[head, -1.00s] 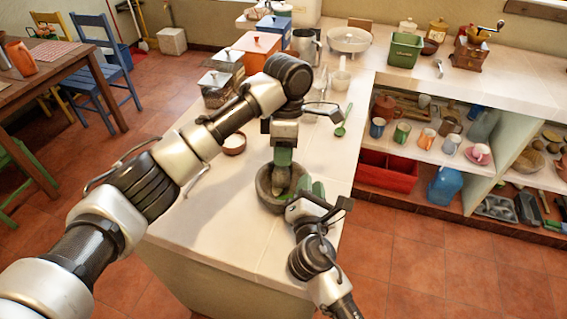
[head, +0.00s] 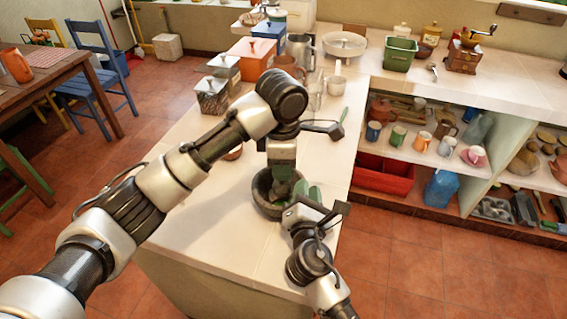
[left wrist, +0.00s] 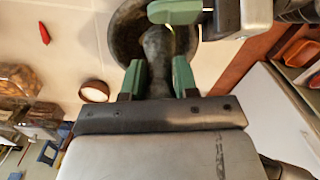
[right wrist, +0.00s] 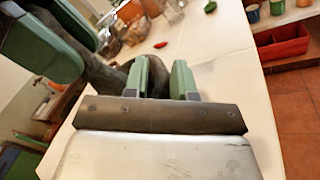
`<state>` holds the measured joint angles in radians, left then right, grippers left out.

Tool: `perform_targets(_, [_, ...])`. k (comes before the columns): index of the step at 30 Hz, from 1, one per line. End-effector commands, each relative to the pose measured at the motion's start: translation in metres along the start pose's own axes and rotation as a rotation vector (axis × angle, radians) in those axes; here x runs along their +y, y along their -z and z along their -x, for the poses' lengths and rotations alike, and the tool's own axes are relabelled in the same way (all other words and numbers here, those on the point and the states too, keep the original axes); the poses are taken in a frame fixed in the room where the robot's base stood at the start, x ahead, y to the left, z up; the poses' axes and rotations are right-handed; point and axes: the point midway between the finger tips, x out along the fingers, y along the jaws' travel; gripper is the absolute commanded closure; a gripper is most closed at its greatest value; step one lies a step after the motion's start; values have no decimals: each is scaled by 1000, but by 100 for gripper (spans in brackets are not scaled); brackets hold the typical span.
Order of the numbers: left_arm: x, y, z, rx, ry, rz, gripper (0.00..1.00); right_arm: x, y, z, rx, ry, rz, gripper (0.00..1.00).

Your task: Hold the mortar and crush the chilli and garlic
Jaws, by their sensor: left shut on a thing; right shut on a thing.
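The grey stone mortar (head: 260,192) stands on the white counter. My left gripper (head: 281,178) is above the mortar, shut on the dark stone pestle (left wrist: 158,62), whose lower end is inside the mortar. My right gripper (head: 310,195) is at the mortar's right side, shut on its rim; the mortar's wall also shows in the right wrist view (right wrist: 116,82). A red chilli (left wrist: 44,33) lies on the counter outside the mortar; it also shows in the right wrist view (right wrist: 160,45). The mortar's contents and any garlic are hidden.
A small brown bowl (left wrist: 94,91) stands close to the mortar. Spice jars (head: 212,95), an orange box (head: 252,56) and a metal jug (head: 300,48) stand further back. The counter in front of the mortar is clear.

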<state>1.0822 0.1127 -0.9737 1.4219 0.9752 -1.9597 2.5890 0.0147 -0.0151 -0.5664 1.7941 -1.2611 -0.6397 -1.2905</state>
Motion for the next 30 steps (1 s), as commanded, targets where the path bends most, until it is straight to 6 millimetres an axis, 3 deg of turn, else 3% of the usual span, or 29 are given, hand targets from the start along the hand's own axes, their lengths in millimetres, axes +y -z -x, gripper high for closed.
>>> perform_targets(1, [0,0,-1,-1,-1,0,94,-7,13,4,27,13,10,100])
perform_targets(30, [0,0,-26,-1,0,0,94,-7,13,4,27,13,10,100])
